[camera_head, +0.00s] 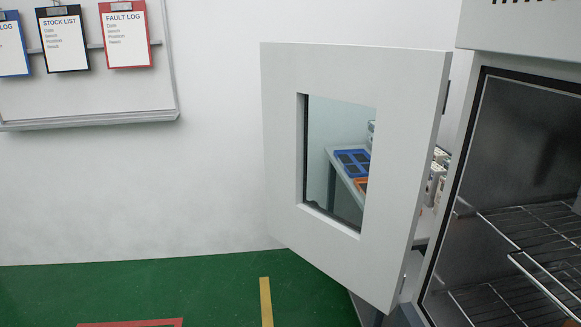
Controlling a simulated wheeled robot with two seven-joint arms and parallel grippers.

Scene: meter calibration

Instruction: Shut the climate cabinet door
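The climate cabinet (466,130) stands at the right edge of the head view, with its dark interior and wire shelves (540,235) showing. Its door (285,150) is a thick pale grey panel with a square window (335,130). The door stands wide open, swung out to the left of the opening. It seems to be hinged on the opening's left side. Neither of my grippers shows in this view, and nothing touches the door's visible face.
Through the window a table with blue trays (350,160) shows. Clipboards (127,35) hang on a wall board (100,100) at upper left. The green floor (200,290) has yellow (266,300) and red markings (130,323), and looks clear left of the door.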

